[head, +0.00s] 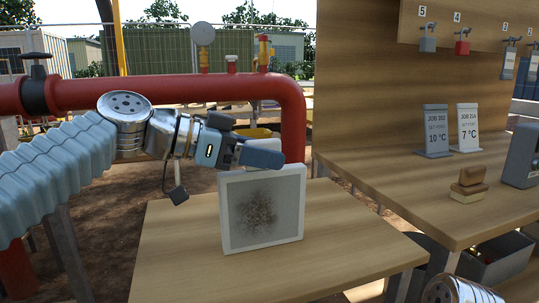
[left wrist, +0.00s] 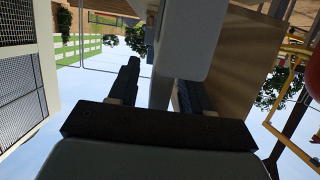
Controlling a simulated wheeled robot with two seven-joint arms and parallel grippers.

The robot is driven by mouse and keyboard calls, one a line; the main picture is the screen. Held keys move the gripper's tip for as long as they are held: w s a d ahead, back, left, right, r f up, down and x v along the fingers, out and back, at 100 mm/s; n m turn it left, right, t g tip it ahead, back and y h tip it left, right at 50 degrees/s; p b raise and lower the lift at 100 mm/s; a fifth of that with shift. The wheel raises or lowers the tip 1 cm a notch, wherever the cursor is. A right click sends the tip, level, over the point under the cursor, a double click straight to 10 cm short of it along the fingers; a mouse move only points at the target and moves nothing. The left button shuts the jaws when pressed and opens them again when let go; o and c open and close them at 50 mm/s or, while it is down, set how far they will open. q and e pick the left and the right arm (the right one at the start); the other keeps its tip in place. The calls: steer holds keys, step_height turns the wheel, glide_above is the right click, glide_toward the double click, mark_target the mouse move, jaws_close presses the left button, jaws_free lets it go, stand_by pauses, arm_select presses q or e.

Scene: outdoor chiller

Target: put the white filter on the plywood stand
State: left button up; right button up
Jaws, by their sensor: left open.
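The white filter (head: 233,230), a square white frame with a grey face and a dark dirty patch, stands upright on a low plywood-topped stand (head: 165,250). My left gripper (head: 262,155) is at the filter's top edge, coming in from the left. It is open. In the left wrist view its two dark fingers (left wrist: 160,85) lie on either side of a pale panel (left wrist: 185,45), apparently the filter; contact cannot be told. The filter's upper edge is partly hidden by the gripper in the head view. My right gripper is not in view.
A red pipe (head: 170,90) runs behind the stand and bends down. At right, a wooden bench (head: 390,175) holds two job cards (head: 436,130) and a wood-backed brush or block (head: 468,185). A grey bin (head: 500,262) is below it. The stand's left and front top is clear.

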arm_select(q)
steer(key=v, duration=1)
steer(key=shift+a, duration=0.2)
steer(key=shift+s, duration=0.1)
